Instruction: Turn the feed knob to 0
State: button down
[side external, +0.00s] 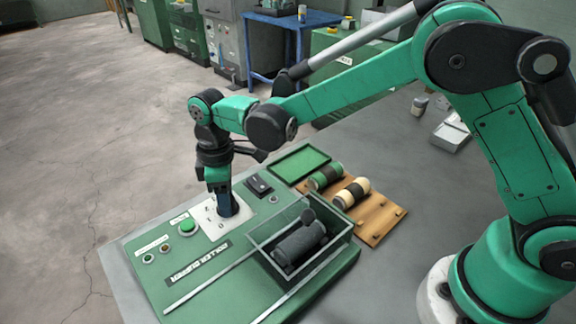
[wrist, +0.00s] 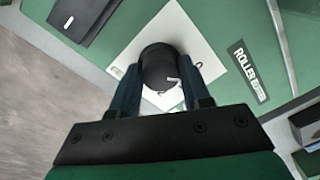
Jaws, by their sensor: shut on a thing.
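The feed knob (wrist: 159,66) is a black round knob on a white square plate (wrist: 200,50) in the wrist view. My gripper (wrist: 160,88) is shut on the knob, one finger on each side. In the side view my gripper (side external: 227,205) points down onto the white plate (side external: 206,222) of the green machine panel (side external: 225,268). The fingers hide the knob there. The dial numbers are mostly hidden or too small to read.
A green button (side external: 187,226) sits left of the plate, a black switch box (side external: 259,186) right of it. A clear-walled box (side external: 340,240) with a dark roller stands at the panel's right. A wooden rack (side external: 380,222) holds green and cream rollers near a green tray (side external: 300,163).

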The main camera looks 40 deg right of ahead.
jog(key=shift+c, duration=2)
grip_release()
jog(key=shift+w+r, duration=0.1)
jog(key=shift+r, duration=2.7)
jog(key=shift+d+r, duration=0.1)
jog(key=shift+d, duration=0.05)
jog(key=s+d+r+m+t, duration=0.2)
jog(key=s+d+m+t, duration=0.1)
jog(key=s+d+m, duration=0.2)
jog(key=s+d+r+m+t, duration=0.2)
jog(key=s+d+m+t, duration=0.2)
jog(key=d, duration=0.5)
jog(key=s+m, duration=0.2)
jog(key=shift+s+d+r+t, duration=0.25)
jog(key=shift+s+d+t, duration=0.05)
jog(key=shift+s+d, duration=0.1)
